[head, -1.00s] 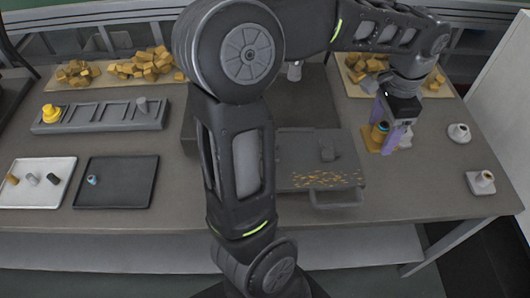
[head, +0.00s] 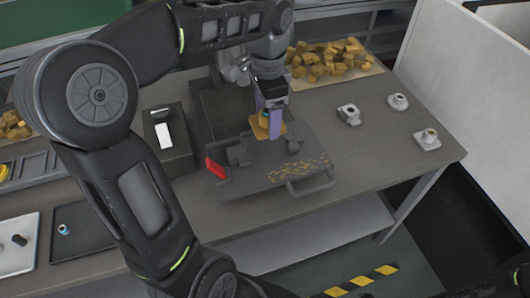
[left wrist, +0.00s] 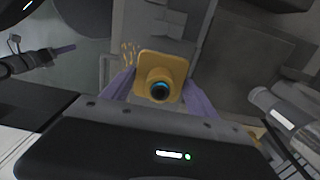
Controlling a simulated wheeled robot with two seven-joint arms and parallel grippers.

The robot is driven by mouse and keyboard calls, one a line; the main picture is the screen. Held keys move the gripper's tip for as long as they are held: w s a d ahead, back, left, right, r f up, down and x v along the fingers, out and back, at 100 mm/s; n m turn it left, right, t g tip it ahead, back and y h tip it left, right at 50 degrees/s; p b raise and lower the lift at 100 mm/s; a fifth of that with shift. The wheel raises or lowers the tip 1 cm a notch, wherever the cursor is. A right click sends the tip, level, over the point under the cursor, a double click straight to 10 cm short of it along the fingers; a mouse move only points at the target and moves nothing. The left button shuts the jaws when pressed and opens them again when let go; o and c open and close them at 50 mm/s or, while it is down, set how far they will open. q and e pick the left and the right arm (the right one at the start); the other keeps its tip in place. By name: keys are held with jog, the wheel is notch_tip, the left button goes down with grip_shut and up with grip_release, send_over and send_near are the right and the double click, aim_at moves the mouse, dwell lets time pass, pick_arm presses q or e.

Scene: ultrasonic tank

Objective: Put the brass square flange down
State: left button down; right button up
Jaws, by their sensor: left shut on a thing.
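The brass square flange (head: 263,131) has a square plate and a round neck with a blue-rimmed bore. My left gripper (head: 268,112) is shut on it, with purple fingers on either side. The flange is at the grey tank lid (head: 262,172), towards its back edge between two grey blocks; I cannot tell whether it touches. In the left wrist view the flange (left wrist: 160,72) sits between the fingers, its bore facing the camera. My right gripper (left wrist: 62,49) shows small at the left of the left wrist view; its jaw opening is unclear.
Several grey flanges (head: 427,138) stand on the table at right. A tray of brass pieces (head: 333,62) lies behind. A red part (head: 216,168) is at the lid's left side, a dark box with a white panel (head: 165,136) left of it. The table's right front is clear.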

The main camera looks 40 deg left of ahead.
pick_arm(q)
send_over(267, 153)
jog(key=shift+f+p, duration=0.35)
jog(key=shift+f, duration=2.75)
jog(key=shift+d+f, duration=0.1)
jog(key=shift+f, duration=1.75)
jog(key=shift+f, duration=0.1)
jog(key=shift+f, duration=0.1)
jog(key=shift+c, duration=1.2)
grip_release()
notch_tip(267, 153, up, 12)
jog(key=shift+r, duration=0.2)
